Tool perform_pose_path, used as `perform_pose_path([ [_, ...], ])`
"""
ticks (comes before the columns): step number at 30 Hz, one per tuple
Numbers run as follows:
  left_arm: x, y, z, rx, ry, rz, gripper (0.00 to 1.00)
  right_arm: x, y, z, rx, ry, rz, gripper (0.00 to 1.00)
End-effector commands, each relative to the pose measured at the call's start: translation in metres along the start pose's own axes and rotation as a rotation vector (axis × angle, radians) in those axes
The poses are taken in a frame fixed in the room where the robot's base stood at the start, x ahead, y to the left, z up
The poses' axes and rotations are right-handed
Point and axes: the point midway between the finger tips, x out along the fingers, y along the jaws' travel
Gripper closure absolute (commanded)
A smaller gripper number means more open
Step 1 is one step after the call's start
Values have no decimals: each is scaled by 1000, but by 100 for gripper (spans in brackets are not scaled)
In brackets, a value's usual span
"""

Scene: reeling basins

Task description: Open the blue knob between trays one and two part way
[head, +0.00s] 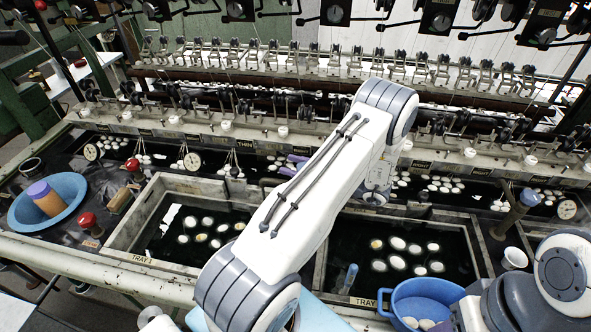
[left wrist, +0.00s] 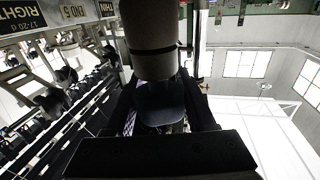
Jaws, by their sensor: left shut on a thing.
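My left arm reaches across the middle of the head view, and its wrist end (head: 376,190) hangs by the back of tray two (head: 330,262). Its fingertips are hidden behind the arm there. In the left wrist view my left gripper (left wrist: 160,108) is shut on a dark bluish piece with a pale banded cylinder beyond it. This appears to be the blue knob (left wrist: 160,98), though its turn cannot be told. Tray one (head: 118,243) is on the left. The arm covers most of the divider between the trays. My right gripper is out of view.
Pale cocoons float in both trays. A blue basin (head: 75,187) stands left, another blue bowl (head: 428,290) front right. Another blue-topped post (head: 530,197) stands right of tray two. Red knobs (head: 88,220) stand left. Reeling hardware (head: 240,55) lines the back.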

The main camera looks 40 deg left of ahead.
Motion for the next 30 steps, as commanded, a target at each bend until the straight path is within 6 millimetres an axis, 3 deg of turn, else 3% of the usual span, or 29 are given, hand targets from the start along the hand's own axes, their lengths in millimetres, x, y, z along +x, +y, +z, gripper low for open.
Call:
perform_pose_path([
  [6,0,-2,1,-2,1,-89,100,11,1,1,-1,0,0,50],
  [24,-1,-3,-1,-1,3,-127,100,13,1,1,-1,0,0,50],
  [25,-1,-3,-1,-2,3,-127,33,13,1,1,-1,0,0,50],
  [27,0,-3,-1,-1,3,-127,15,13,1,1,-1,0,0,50],
  [30,0,-3,-1,-1,2,-128,15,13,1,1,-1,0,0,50],
])
